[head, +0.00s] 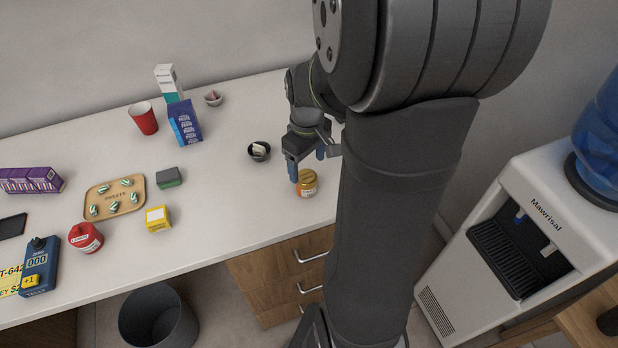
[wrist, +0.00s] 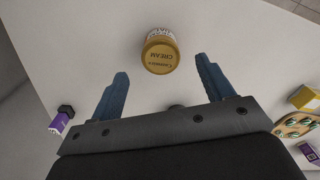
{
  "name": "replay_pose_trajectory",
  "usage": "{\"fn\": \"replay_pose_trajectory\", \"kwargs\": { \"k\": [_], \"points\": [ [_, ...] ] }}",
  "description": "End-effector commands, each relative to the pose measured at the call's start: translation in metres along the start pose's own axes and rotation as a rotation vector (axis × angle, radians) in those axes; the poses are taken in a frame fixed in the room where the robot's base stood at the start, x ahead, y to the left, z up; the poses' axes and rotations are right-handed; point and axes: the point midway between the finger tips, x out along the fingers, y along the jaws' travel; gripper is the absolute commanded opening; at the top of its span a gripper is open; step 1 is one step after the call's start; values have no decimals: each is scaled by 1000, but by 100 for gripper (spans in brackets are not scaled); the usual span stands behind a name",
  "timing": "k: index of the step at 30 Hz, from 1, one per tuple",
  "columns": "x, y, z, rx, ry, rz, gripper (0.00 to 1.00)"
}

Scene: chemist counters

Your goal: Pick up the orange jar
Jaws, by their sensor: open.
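The orange jar (head: 307,183) stands upright on the white counter near its right end. In the wrist view the jar (wrist: 160,54) shows its gold lid with "CREAM" lettering and a white label on its side. My gripper (head: 306,172) is open, with its blue fingers pointing down just beside the jar. In the wrist view the two fingertips (wrist: 160,66) are spread wide. The jar sits slightly beyond the tips, between their lines, and nothing is held.
A small dark bowl (head: 259,151) stands left of my gripper. The counter's front edge is close to the jar.

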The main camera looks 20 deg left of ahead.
Motion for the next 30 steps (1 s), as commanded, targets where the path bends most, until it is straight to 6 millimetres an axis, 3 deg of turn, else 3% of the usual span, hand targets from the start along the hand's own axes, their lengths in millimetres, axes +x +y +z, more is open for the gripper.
{"fn": "replay_pose_trajectory", "kwargs": {
  "k": [3, 11, 19, 29, 30],
  "points": [
    [18, 0, 0, 0, -3, -2, 74],
    [36, 0, -1, -1, -2, -1, 74],
    [72, -1, -2, 0, -2, -2, 74],
    [78, 0, -3, 0, 1, 0, 74],
    [78, 0, -3, 0, 1, 0, 70]
  ]
}}
